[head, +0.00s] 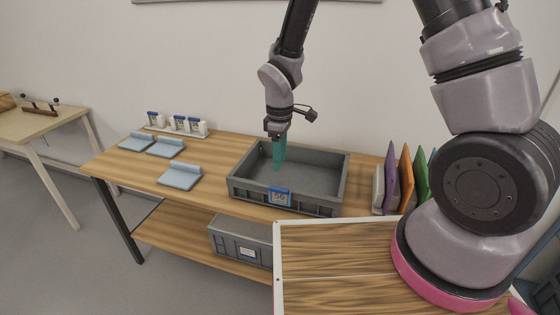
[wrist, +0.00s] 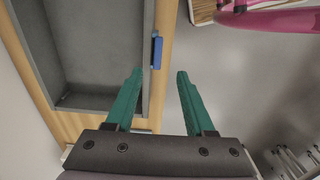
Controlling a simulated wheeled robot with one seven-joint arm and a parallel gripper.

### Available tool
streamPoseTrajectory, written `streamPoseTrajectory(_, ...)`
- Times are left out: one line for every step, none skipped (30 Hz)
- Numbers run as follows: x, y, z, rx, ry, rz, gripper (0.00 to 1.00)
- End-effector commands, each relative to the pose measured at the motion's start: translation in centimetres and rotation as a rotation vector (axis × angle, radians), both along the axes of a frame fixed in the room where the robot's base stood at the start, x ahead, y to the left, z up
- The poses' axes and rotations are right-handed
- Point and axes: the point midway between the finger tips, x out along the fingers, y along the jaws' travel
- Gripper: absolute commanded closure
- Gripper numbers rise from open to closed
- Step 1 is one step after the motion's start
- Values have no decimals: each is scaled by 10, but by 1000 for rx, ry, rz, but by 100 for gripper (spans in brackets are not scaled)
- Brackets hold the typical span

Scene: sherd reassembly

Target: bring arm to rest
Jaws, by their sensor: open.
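My gripper (head: 279,152) hangs from my arm over the grey crate on the wooden table in the head view. In the wrist view its two green fingers (wrist: 158,85) stand well apart with nothing between them. The grey crate (head: 243,195) looks empty, with a blue-edged label (head: 279,197) marked 56 on its front.
Several light-blue pads (head: 180,176) lie on the table's left, with a rack of small white containers (head: 178,125) behind. Coloured upright panels (head: 405,175) stand right of the crate. A second grey crate (head: 235,243) sits on the lower shelf. Another table (head: 35,122) stands far left.

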Motion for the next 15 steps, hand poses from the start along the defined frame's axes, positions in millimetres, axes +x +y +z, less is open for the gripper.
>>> streamPoseTrajectory(0,0,0,0,0,0,46)
streamPoseTrajectory(0,0,0,0,0,0,46)
streamPoseTrajectory(0,0,0,0,0,0,46)
streamPoseTrajectory(0,0,0,0,0,0,46)
streamPoseTrajectory(0,0,0,0,0,0,46)
streamPoseTrajectory(0,0,0,0,0,0,46)
streamPoseTrajectory(0,0,0,1,0,-1,46)
streamPoseTrajectory(1,-1,2,1,-3,-5,46)
streamPoseTrajectory(2,-2,6,5,-7,-16,46)
streamPoseTrajectory(4,-4,11,8,-13,-30,46)
streamPoseTrajectory(6,-7,17,13,-18,-49,46)
streamPoseTrajectory(10,-12,29,22,-30,-86,46)
streamPoseTrajectory(13,-17,40,30,-41,-119,46)
streamPoseTrajectory(16,-23,53,39,-52,-157,46)
streamPoseTrajectory(19,-32,71,53,-69,-214,46)
